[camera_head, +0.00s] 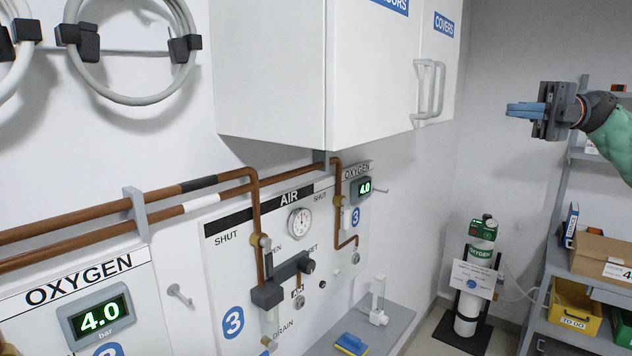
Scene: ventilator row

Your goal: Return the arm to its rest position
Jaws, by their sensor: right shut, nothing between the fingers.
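My right gripper (527,109) is at the upper right, with its green arm coming in from the right edge. Its blue fingers are shut with nothing between them. It is held high in free air, pointing left, in front of the grey back wall and apart from the white wall cabinet (268,80). My left gripper is not in view.
Copper pipes (80,229), valves and an air panel (290,270) line the left wall. A small shelf (392,325) below has a blue and yellow item (351,344). An oxygen cylinder (468,305) stands in the corner. A shelving rack (552,265) with boxes stands at right.

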